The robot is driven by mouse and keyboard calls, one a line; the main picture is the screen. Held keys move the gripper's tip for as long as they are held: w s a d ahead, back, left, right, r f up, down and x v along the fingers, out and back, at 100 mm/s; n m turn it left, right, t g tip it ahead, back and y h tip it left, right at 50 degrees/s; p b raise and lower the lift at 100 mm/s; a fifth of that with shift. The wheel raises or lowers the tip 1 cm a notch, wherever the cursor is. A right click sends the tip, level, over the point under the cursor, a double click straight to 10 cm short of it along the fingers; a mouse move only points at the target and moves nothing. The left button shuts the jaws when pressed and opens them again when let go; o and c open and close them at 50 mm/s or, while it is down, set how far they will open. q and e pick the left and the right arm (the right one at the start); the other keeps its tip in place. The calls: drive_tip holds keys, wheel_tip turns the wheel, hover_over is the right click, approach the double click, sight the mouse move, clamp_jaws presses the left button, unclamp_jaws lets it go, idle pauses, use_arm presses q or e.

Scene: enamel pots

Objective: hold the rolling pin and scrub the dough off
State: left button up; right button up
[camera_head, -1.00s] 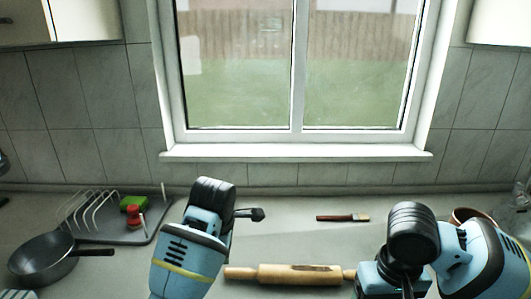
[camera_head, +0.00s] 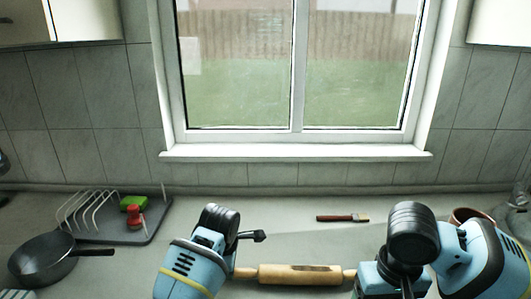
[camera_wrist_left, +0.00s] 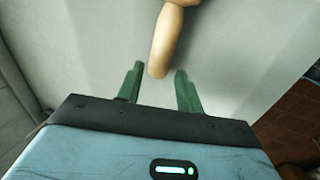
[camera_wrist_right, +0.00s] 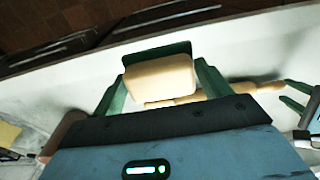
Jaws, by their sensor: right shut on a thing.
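The rolling pin (camera_head: 283,274) lies crosswise on the counter in the head view, with a brownish patch, likely dough (camera_head: 318,267), on top of its barrel. My left gripper (camera_wrist_left: 157,80) is open, its green fingers on either side of the pin's left handle (camera_wrist_left: 162,58), with gaps visible. My right gripper (camera_wrist_right: 158,72) is shut on a beige block with a dark green layer, which looks like a sponge (camera_wrist_right: 160,80). In the right wrist view the pin (camera_wrist_right: 238,88) runs behind the sponge, partly hidden. I cannot tell whether they touch.
A brush (camera_head: 342,218) lies behind the pin. At left are a dark pan (camera_head: 42,262) and a grey drying tray (camera_head: 120,238) with a wire rack, a green block (camera_head: 132,202) and a red item (camera_head: 134,215). A brown pot (camera_head: 462,214) stands at right.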

use_arm(q)
drive_tip(key=shift+x, duration=1.9)
drive_tip(key=c, duration=0.7)
drive_tip(key=shift+o, duration=0.2)
